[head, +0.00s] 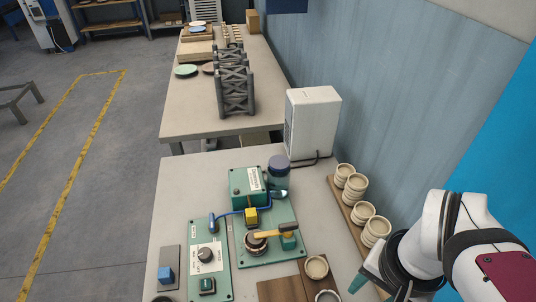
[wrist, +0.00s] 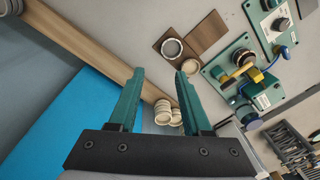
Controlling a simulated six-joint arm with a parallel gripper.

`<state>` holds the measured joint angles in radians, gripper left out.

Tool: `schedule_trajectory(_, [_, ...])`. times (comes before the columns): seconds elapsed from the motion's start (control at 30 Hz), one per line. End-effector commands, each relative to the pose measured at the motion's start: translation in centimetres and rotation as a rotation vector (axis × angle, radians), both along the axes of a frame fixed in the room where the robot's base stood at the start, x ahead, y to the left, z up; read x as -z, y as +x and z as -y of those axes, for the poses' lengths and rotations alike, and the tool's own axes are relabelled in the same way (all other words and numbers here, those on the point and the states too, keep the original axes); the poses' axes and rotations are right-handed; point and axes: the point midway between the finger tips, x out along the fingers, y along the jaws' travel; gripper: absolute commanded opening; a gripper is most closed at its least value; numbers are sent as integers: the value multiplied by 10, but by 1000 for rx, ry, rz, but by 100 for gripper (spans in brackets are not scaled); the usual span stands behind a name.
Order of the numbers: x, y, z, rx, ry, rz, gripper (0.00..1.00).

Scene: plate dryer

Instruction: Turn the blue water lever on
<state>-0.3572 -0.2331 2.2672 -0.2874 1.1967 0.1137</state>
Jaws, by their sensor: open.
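A dark blue handle-like piece (head: 212,224), which looks like the water lever, stands at the top of a green control panel (head: 222,262). A thin blue line runs from beside it to the green machine. A blue part also shows at the upper right of the wrist view (wrist: 284,51). Its exact angle is too small to tell. My gripper (head: 362,282) is at the lower right of the head view, well right of the panel. In the wrist view, its green fingers (wrist: 160,72) are apart with nothing between them.
The green machine (head: 248,183) has a yellow block and a yellow-and-black handle (head: 275,232). Stacked pale bowls (head: 345,172) stand on a wooden board at right. Brown tiles (head: 283,289) and a bowl (head: 316,267) lie between my gripper and the panel. A white box (head: 313,120) stands behind.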

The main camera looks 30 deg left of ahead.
Motion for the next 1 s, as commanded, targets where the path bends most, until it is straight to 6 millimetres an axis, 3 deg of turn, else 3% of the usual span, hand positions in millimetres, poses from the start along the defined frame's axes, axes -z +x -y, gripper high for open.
schedule_trajectory(0.03, [2, 28, -50, -162, -22, 47, 49])
schedule_trajectory(0.07, [5, 42, -84, -256, -30, 85, 49])
schedule_trajectory(0.13, [15, 55, -174, -470, -27, 176, 49])
schedule_trajectory(0.2, [28, 45, -252, -639, -7, 249, 49])
schedule_trajectory(0.3, [44, 18, -325, -795, 24, 312, 49])
schedule_trajectory(0.4, [52, 2, -356, -862, 42, 341, 49])
schedule_trajectory(0.47, [58, 0, -362, -873, 45, 346, 49])
schedule_trajectory(0.57, [75, 5, -366, -871, 44, 344, 49])
schedule_trajectory(0.83, [151, 27, -387, -869, 42, 342, 49])
schedule_trajectory(1.0, [183, 38, -397, -867, 44, 343, 49])
